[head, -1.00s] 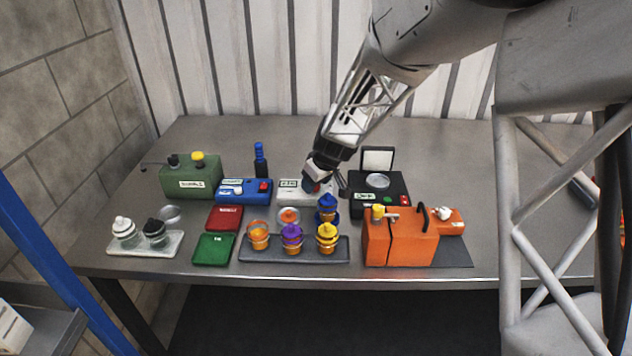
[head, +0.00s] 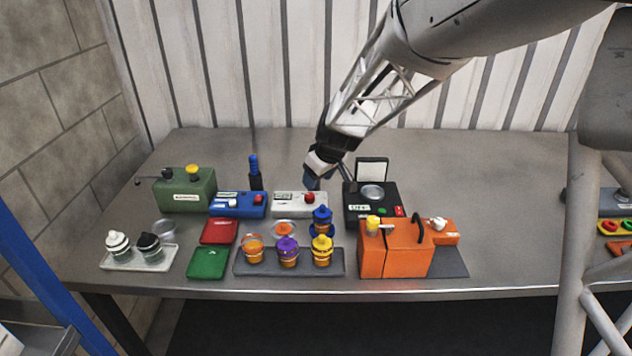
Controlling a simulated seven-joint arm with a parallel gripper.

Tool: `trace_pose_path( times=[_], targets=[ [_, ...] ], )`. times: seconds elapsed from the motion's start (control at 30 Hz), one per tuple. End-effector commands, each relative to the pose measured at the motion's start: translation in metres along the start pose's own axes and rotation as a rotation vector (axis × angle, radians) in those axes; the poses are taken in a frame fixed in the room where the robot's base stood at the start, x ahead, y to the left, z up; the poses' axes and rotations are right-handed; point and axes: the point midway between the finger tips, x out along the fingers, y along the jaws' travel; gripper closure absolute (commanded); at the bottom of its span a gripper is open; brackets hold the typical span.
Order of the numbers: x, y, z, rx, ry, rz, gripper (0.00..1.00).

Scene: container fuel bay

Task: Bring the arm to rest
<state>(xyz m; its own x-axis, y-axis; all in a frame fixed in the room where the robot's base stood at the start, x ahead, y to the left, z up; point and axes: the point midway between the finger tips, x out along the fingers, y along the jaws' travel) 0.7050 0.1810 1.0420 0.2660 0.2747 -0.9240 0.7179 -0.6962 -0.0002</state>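My gripper (head: 325,178) hangs at the end of my arm, above the back middle of the metal table (head: 480,240). It is between the white box with a red button (head: 288,204) and the black device with a raised lid (head: 372,207). The fingers are small and dark in this view, and whether they are open or shut cannot be told. I see no object clearly held. My arm reaches in from the upper right.
Left are a green box (head: 184,193), a blue device (head: 237,208) and a tray with two jars (head: 130,262). Red (head: 220,231) and green (head: 208,262) pads, a grey tray of lidded cups (head: 340,268) and an orange unit (head: 388,255) stand in front. The table's right middle is clear.

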Motion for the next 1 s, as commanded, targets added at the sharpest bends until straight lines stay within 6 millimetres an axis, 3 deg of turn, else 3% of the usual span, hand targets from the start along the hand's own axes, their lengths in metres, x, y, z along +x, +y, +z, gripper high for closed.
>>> trace_pose_path(
  times=[0.4, 0.57, 0.77, 1.0],
  targets=[
    [-0.002, 0.000, 0.001, 0.001, 0.000, 0.000, 0.44],
    [-0.012, -0.002, 0.007, 0.016, -0.002, 0.003, 0.44],
    [-0.043, -0.008, 0.029, 0.072, -0.013, 0.013, 0.44],
    [-0.095, -0.025, 0.076, 0.181, -0.038, 0.036, 0.44]
  ],
)
